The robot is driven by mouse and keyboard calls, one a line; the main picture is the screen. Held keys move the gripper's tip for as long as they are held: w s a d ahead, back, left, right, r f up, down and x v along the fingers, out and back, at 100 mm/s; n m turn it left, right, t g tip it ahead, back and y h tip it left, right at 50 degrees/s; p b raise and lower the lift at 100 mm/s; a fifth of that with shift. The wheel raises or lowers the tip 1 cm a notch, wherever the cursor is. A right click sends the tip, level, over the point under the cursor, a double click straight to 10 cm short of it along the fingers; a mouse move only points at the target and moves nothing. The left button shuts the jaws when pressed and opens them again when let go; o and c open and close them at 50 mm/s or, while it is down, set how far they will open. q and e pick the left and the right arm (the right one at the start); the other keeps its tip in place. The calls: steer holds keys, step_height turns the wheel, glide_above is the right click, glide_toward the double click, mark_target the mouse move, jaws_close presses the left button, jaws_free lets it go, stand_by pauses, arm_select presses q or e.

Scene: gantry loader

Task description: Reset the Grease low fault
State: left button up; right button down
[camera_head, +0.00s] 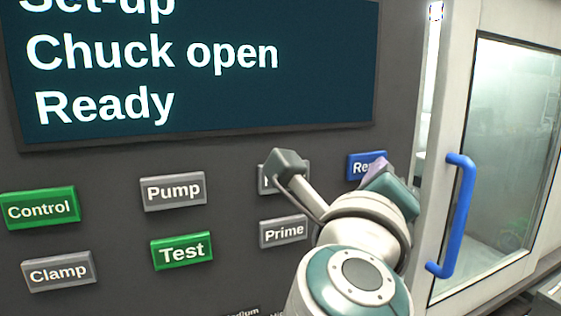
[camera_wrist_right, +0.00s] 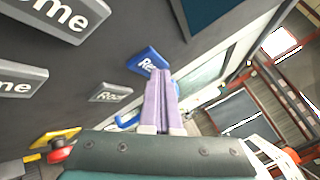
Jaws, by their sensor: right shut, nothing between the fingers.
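The control panel (camera_head: 120,168) has a dark screen (camera_head: 200,90) reading "Set-up" (cut off at the top), "Chuck open" and "Ready". No grease message shows in the visible part. A blue button (camera_head: 358,165) starting "Re" is at the right of the upper row, its label partly hidden by my right gripper (camera_head: 376,165). The blue button also shows in the right wrist view (camera_wrist_right: 142,60), beside the tips of the shut, empty purple fingers (camera_wrist_right: 160,74). I cannot tell whether the tips touch it. My left gripper is not in view.
Green Control (camera_head: 40,208) and Test (camera_head: 182,251) buttons and grey Pump (camera_head: 174,192), Clamp (camera_head: 58,272) and Prime (camera_head: 284,232) buttons sit nearby. A door with a blue handle (camera_head: 460,205) stands at right. The right wrist view shows a red knob (camera_wrist_right: 61,151).

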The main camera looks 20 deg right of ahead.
steer(key=shift+s, duration=0.65)
steer(key=s+p, duration=0.2)
steer(key=s, duration=0.3)
steer(key=shift+d, duration=0.2)
stand_by(0.4)
